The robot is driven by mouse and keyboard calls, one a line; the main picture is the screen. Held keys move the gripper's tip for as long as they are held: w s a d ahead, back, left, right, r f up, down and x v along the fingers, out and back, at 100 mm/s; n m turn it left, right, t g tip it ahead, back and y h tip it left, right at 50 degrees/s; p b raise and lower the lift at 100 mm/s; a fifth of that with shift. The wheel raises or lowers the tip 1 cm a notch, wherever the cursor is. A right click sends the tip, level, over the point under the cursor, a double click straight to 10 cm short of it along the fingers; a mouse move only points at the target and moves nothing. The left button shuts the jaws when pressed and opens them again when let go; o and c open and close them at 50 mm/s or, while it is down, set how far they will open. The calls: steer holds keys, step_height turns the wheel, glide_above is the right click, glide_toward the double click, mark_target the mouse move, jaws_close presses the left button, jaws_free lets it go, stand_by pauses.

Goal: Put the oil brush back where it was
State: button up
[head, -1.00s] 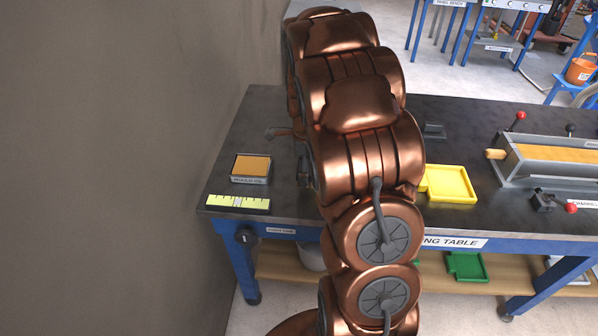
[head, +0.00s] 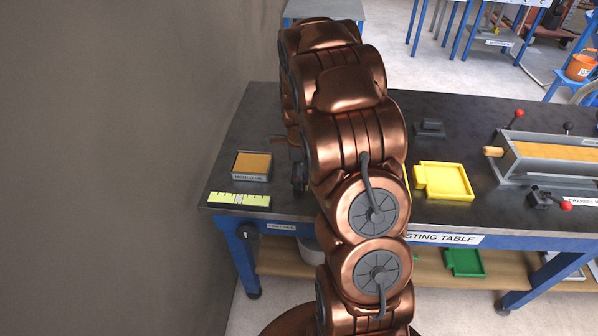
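The mould oil tray (head: 251,178), a small grey box with an orange-brown filling and a label on its front, sits on the dark table near its left end. A small brown piece (head: 279,138), perhaps the oil brush's handle, shows just behind the tray at the left edge of my arm. Most of it is hidden. My gripper (head: 298,174) is mostly hidden behind my copper arm; only a dark part shows, just right of the tray. I cannot see its fingers or whether it holds the brush.
A yellow-green scale strip (head: 238,200) lies on the table's front left edge. A yellow tray (head: 444,194) and a dark block (head: 429,130) lie right of my arm. A long metal mould (head: 497,170) with red-knobbed levers stands further right. A wall borders the left.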

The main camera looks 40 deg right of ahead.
steer(key=o, duration=0.7)
steer(key=shift+o, duration=0.2)
steer(key=shift+f, duration=0.1)
